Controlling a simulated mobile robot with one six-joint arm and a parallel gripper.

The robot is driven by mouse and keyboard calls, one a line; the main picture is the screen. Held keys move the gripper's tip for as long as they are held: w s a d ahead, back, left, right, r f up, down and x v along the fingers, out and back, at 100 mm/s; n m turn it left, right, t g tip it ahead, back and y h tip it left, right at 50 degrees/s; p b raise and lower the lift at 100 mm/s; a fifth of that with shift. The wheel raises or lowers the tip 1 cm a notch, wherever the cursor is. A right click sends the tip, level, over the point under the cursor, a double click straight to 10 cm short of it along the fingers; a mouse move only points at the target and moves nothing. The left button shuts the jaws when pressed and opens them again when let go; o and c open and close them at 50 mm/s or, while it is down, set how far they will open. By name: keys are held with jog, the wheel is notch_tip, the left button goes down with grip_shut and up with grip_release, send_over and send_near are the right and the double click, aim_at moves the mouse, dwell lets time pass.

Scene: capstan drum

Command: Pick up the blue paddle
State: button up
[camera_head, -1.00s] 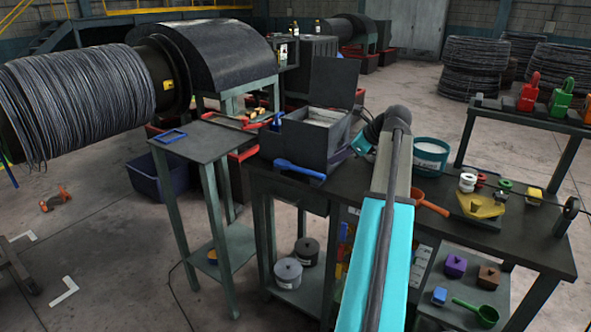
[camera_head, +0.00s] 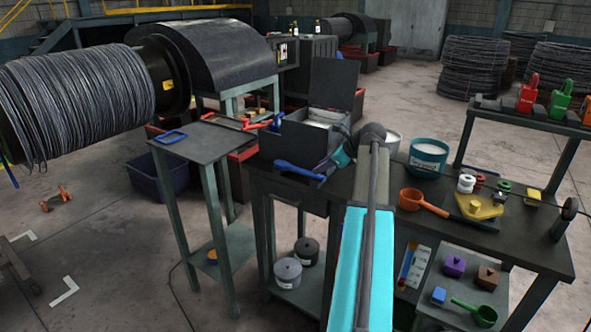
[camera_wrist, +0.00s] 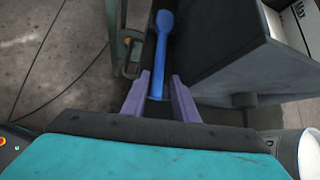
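The blue paddle (camera_head: 298,169) lies on the dark workbench in front of the dark open-lidded box. In the head view its broad rounded end points left. It also shows in the wrist view (camera_wrist: 160,58), with its rounded end at the top and its handle running down toward my fingers. My gripper (camera_wrist: 160,76) is open, with its two purple fingers on either side of the line of the handle. The handle's near end shows between them; whether they touch it I cannot tell. In the head view my fingertips are not clearly visible.
The dark box (camera_head: 299,140) stands close behind the paddle; its wall fills the right of the wrist view. A narrow side table (camera_head: 203,146) stands left.

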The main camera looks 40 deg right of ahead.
aim_at(300, 171)
dwell(0.3)
jog(key=shift+p+x, duration=0.6)
jog(key=shift+x, duration=2.05)
jog(key=shift+s, duration=0.1)
jog(key=shift+c, duration=0.4)
grip_shut()
